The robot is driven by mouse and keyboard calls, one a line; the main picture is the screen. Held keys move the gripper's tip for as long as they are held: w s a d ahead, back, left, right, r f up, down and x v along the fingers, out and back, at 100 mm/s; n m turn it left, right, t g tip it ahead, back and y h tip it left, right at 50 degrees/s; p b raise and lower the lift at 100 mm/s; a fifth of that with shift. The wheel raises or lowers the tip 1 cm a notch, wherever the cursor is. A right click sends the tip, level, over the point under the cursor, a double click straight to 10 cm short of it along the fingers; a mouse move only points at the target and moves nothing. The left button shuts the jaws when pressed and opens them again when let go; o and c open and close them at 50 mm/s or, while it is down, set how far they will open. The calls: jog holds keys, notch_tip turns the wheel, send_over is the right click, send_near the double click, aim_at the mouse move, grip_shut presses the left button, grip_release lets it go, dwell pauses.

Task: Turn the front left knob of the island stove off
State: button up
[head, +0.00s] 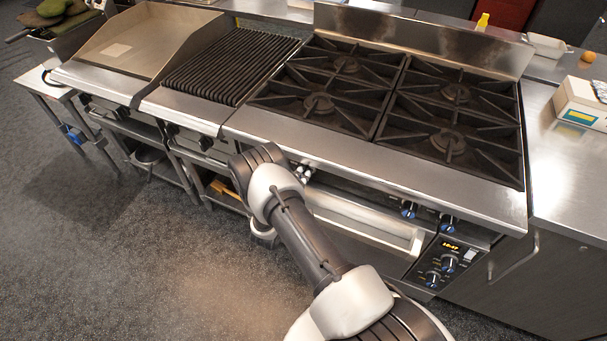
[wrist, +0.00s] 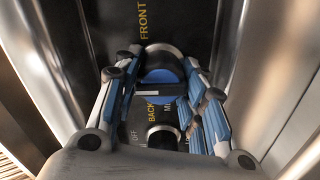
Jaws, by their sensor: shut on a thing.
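The island stove (head: 375,155) has black burner grates on top and a steel front. In the wrist view my gripper (wrist: 158,78) reaches in at the stove's dark control strip, its two blue-padded fingers on either side of a blue-and-black knob (wrist: 160,92). It is shut on that knob. The word FRONT is printed beyond this knob. A second round knob (wrist: 162,136) is nearer the camera, with BACK and OFF printed beside it. In the head view my arm hides the gripped knob and most of the gripper. The exact dial angle is unclear.
Two blue-marked knobs (head: 408,210) sit at the right of the stove front, above an oven panel (head: 445,262) with a lit display. A ribbed grill (head: 230,65) and flat griddle (head: 140,45) stand left. A white box (head: 582,102) lies on the right counter. Floor in front is clear.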

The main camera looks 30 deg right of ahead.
dwell(0.4)
jog(key=o, duration=1.1)
jog(key=shift+c, duration=0.2)
jog(key=v, duration=1.2)
